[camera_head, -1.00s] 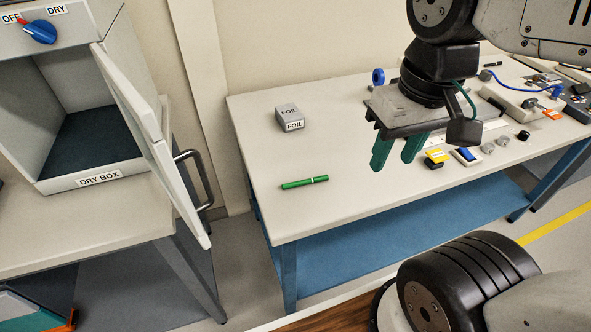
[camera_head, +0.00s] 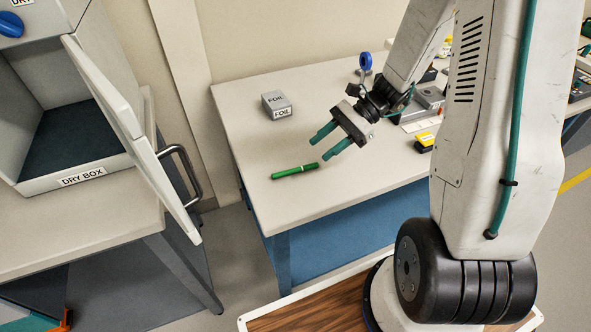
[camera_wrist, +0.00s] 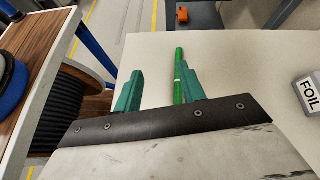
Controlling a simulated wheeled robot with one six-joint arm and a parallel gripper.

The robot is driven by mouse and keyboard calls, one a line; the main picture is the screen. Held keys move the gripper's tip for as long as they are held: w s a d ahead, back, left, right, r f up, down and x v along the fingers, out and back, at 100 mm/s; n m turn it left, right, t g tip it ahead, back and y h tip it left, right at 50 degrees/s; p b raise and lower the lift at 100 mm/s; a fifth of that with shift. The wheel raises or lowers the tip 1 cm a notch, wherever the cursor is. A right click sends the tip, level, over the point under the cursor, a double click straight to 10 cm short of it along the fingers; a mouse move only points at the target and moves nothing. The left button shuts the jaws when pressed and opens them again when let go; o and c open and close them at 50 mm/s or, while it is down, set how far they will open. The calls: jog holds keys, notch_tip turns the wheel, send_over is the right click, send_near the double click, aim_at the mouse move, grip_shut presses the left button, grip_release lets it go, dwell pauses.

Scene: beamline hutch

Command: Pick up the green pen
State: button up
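The green pen (camera_head: 295,171) lies flat on the near left part of the white table, clear of its edge. In the wrist view the pen (camera_wrist: 178,70) runs lengthwise, close to the right finger and partly hidden behind it. My gripper (camera_head: 317,146) is open, its two green fingers apart and empty. In the head view it is beside the pen, to its upper right, and appears above the table. In the wrist view my gripper (camera_wrist: 155,82) shows both fingers, with bare tabletop between them. I cannot tell the exact height of the fingers above the pen.
A grey FOIL box (camera_head: 276,104) stands behind the pen on the table (camera_head: 245,85). A blue ring-shaped item (camera_head: 365,62) and a yellow item (camera_head: 425,140) are farther right. The dry box (camera_head: 85,175) with its open door (camera_head: 130,125) is at left. The tabletop around the pen is clear.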

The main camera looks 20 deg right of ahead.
aim_at(295, 169)
jog(key=f+m, duration=0.1)
jog(key=w+d+f+m+t, duration=0.1)
jog(key=f, duration=0.1)
jog(key=f+y, duration=0.1)
jog(key=shift+w+d+f+m+t, duration=0.25)
jog(key=shift+d+m+t, duration=0.05)
jog(key=shift+d+m, duration=0.1)
jog(key=shift+w+a+f, duration=0.1)
jog(key=shift+a+f, duration=0.1)
jog(key=shift+f, duration=0.05)
jog(key=x, duration=0.7)
jog(key=shift+w+a+f, duration=0.1)
jog(key=shift+w+f, duration=0.1)
jog(key=shift+w, duration=0.1)
grip_shut()
